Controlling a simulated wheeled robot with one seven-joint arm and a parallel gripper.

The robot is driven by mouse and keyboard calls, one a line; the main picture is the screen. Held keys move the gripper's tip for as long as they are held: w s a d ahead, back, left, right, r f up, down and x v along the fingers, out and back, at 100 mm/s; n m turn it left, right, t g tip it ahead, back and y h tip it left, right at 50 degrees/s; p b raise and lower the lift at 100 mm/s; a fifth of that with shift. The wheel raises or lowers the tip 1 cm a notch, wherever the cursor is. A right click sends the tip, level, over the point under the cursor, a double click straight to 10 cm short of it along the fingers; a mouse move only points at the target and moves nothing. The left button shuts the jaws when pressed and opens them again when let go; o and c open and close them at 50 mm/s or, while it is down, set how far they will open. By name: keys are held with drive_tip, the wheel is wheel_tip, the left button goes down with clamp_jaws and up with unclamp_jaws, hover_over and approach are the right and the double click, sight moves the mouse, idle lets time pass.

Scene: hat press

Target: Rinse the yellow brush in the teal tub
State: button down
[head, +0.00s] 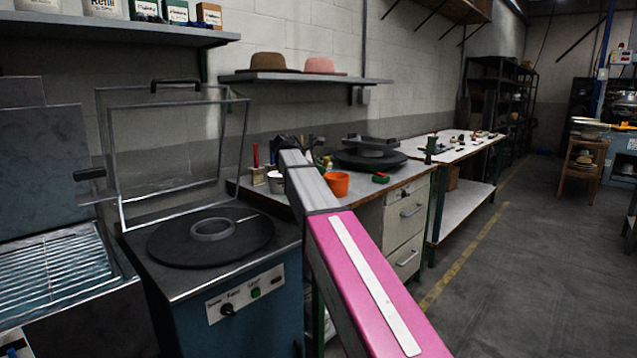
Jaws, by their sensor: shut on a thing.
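My gripper (291,143) is a small dark shape at the far end of my arm, over the bench near the wall. Its fingers are mostly hidden by my arm's grey link. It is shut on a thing. A small yellow piece, likely the yellow brush (327,162), shows just right of it; its outline is too small to make out. I cannot make out the teal tub; my arm covers part of the bench there.
An orange cup (336,184) and a white pot (275,181) stand on the bench (400,176) beside my arm. Floor at right is clear.

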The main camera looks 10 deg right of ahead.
idle(0.3)
wheel_tip(320, 180, up, 12)
idle(1.4)
idle(2.1)
wheel_tip(320, 180, up, 4)
drive_tip(key=shift+f, duration=0.1)
idle(0.4)
idle(0.4)
